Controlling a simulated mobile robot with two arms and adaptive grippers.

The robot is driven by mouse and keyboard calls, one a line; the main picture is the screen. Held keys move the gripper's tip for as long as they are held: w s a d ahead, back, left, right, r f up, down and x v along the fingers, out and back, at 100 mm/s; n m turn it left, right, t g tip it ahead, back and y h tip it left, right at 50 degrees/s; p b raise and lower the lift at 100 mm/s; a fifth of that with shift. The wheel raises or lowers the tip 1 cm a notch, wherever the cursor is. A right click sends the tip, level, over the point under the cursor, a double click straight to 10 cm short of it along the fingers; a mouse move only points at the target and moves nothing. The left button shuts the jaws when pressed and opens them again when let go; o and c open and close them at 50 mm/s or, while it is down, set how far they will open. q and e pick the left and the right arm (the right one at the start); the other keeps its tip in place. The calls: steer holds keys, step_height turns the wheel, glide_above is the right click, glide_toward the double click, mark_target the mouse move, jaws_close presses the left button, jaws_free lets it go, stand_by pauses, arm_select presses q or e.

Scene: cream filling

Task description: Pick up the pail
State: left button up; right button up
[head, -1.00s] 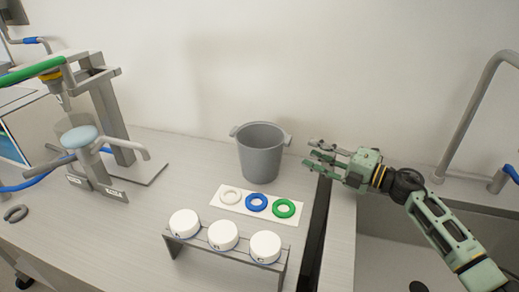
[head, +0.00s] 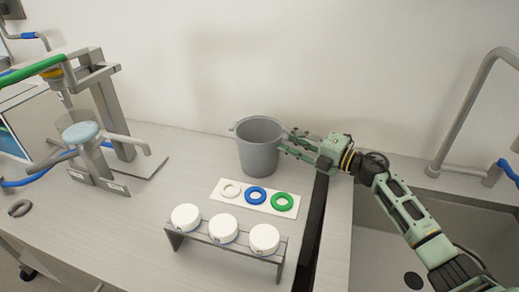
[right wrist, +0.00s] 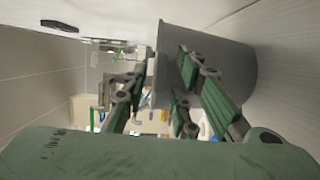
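The grey pail (head: 260,155) stands upright on the counter near the back wall, with small handles at its rim. My right gripper (head: 290,141) is at the pail's right side, its fingers reaching left toward the right handle. In the right wrist view, its fingers (right wrist: 160,68) are spread apart. The pail (right wrist: 236,62) fills the upper right there, with one set of fingers in front of its wall. The handle is hidden by the fingers, and I cannot tell whether they touch the pail. My left gripper is not in view.
A white strip (head: 222,197) with white, blue and green rings lies in front of the pail. A rack (head: 205,240) with three white round containers stands nearer. A sink (head: 400,225) with a tall faucet is at right. A grey machine (head: 115,95) stands at left.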

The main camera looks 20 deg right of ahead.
jaws_close()
stand_by(0.3)
steer(key=shift+r, duration=0.15)
